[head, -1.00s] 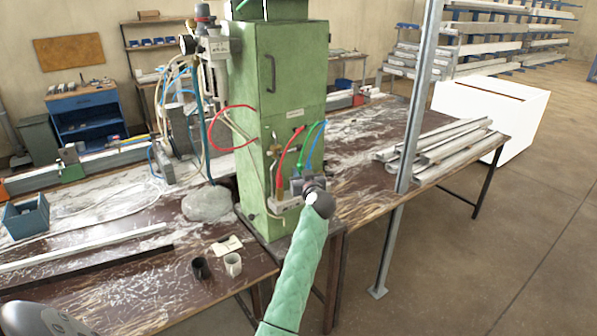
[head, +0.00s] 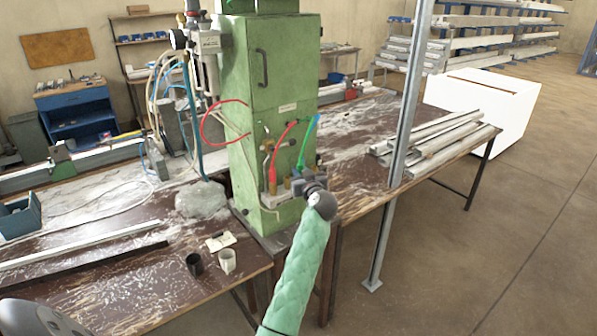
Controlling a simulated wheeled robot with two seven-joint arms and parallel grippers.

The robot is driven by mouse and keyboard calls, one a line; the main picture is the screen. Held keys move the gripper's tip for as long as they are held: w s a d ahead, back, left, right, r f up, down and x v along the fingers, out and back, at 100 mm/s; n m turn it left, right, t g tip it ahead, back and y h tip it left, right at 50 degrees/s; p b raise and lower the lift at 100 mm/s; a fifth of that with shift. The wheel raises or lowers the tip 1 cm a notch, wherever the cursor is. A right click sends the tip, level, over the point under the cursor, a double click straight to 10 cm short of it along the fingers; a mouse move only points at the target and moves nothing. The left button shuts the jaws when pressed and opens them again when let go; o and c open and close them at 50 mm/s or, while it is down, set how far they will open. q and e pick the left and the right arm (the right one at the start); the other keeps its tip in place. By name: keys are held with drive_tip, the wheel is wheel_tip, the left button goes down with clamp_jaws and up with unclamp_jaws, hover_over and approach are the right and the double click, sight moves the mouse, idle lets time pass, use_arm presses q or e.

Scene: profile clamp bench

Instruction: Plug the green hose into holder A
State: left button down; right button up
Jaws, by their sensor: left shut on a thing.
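The green hose (head: 305,146) hangs from the front of the green cabinet, beside the red hose (head: 279,160). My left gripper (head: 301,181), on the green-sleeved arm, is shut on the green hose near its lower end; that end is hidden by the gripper. The pale holder row (head: 275,199) is low on the cabinet front, left of and just behind the gripper. The red hose runs down to its left part. A brass fitting shows beside the gripper. I cannot read which holder is A. A bit of blue hose (head: 318,117) shows at the top. My right gripper is not in view.
The green cabinet (head: 275,50) stands at the bench edge. A grey post (head: 405,120) rises to the right of my arm. Metal profiles (head: 430,140) lie on the bench at right. Two cups (head: 228,261) stand near the front left edge.

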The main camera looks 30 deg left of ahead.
use_arm(q)
drive_tip(key=shift+d, duration=0.1)
idle(0.3)
drive_tip(key=w+d, duration=0.3)
drive_tip(key=w, duration=0.6)
drive_tip(key=w+d, duration=0.4)
drive_tip(key=w, duration=0.5)
drive_tip(key=shift+d+f, duration=0.25)
drive_tip(key=shift+f, duration=0.1)
idle(2.1)
drive_tip(key=shift+w, duration=0.1)
drive_tip(key=shift+w+a, duration=0.9)
drive_tip(key=shift+a, duration=1.3)
drive_tip(key=shift+w+a, duration=0.95)
drive_tip(key=shift+a, duration=1.25)
drive_tip(key=shift+w+a, duration=0.9)
drive_tip(key=shift+a, duration=1.3)
